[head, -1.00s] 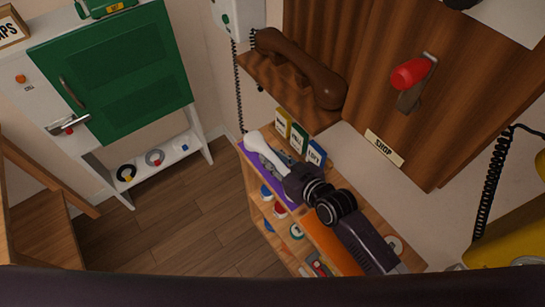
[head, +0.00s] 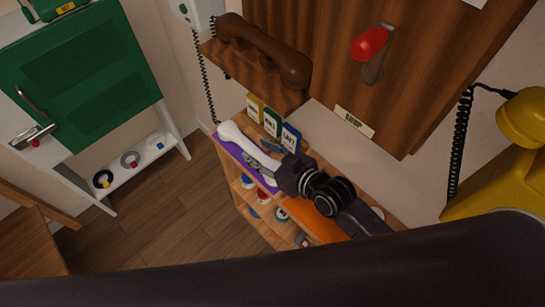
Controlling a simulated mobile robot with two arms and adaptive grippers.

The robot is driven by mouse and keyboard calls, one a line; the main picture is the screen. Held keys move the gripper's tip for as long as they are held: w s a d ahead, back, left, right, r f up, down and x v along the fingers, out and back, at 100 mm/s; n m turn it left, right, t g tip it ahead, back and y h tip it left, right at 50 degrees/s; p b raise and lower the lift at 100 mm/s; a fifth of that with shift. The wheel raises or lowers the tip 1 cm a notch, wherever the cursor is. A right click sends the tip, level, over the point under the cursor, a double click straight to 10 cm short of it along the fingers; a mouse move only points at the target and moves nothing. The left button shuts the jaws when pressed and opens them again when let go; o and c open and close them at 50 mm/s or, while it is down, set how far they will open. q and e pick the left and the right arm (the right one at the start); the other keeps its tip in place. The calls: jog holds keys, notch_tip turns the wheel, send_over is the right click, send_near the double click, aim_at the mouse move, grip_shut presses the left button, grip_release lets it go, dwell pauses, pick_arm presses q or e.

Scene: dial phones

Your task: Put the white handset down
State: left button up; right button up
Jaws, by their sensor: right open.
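The white handset (head: 240,143) lies on the purple mat (head: 231,149) on top of a low wooden shelf unit, in the middle of the head view. Its far end shows clearly; its near part runs beside the fingers of my right gripper (head: 264,164). My right gripper is open at the handset's near end, its fingers close to the handset. I cannot tell whether they touch it. My left gripper is not in view.
A brown handset (head: 262,48) rests on a wooden wall shelf just above. Small label cards (head: 271,122) stand behind the mat. A yellow phone (head: 510,150) is at the right. A green cabinet door (head: 80,70) is at the left, with open floor (head: 150,210) between.

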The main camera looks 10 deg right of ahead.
jog(key=v, duration=0.7)
jog(key=shift+a, duration=0.1)
